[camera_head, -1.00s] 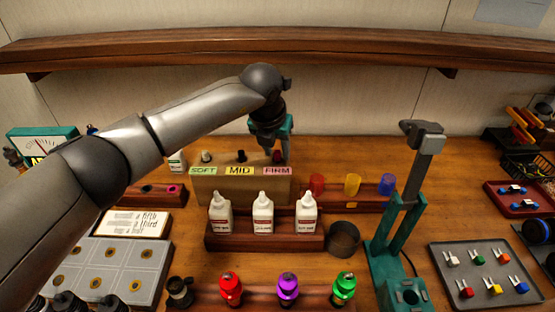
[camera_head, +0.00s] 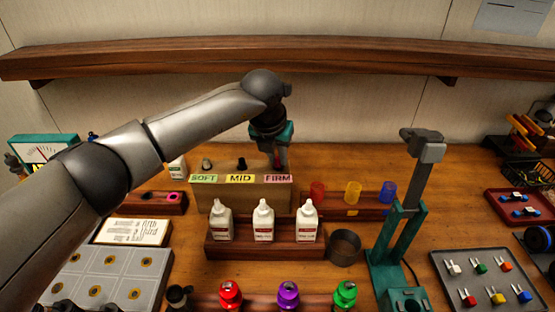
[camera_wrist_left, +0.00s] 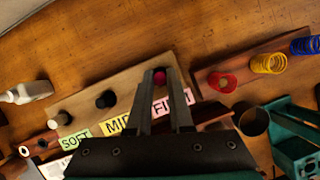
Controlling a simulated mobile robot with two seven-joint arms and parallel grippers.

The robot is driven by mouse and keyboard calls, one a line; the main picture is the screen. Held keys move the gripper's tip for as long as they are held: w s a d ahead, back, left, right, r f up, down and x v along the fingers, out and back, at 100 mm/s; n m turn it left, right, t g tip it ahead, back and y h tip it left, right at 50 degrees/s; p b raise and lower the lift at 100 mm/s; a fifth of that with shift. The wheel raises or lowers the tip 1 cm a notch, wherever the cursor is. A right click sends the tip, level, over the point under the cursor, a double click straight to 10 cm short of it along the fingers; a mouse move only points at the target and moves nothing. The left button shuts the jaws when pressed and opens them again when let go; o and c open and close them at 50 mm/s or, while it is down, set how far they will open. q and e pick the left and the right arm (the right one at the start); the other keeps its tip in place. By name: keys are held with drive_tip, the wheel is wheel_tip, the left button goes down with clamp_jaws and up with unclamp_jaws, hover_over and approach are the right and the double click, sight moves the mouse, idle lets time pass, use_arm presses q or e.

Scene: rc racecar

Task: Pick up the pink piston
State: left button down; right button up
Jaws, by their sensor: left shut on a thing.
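The pink piston (camera_wrist_left: 160,76) shows as a small magenta tip between my left gripper's fingertips in the left wrist view. It is at the FIRM end of the wooden block (camera_head: 240,197), which carries SOFT, MID and FIRM labels. My left gripper (camera_head: 277,163) points down there and is shut on the piston; its fingers (camera_wrist_left: 161,88) hide much of it. I cannot tell whether the piston is clear of the block. A grey piston (camera_head: 207,164) stands at SOFT and a black piston (camera_head: 241,164) at MID. My right gripper is not in view.
Red, yellow (camera_head: 352,191) and blue springs stand on a rack right of the block. White bottles (camera_head: 263,222) stand in a rack in front. A teal stand (camera_head: 400,235) rises to the right. A wooden shelf (camera_head: 280,53) spans the wall behind.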

use_arm(q)
wheel_tip(320, 180, up, 34)
drive_tip(key=p, duration=1.2)
drive_tip(key=shift+f, duration=0.15)
idle(0.8)
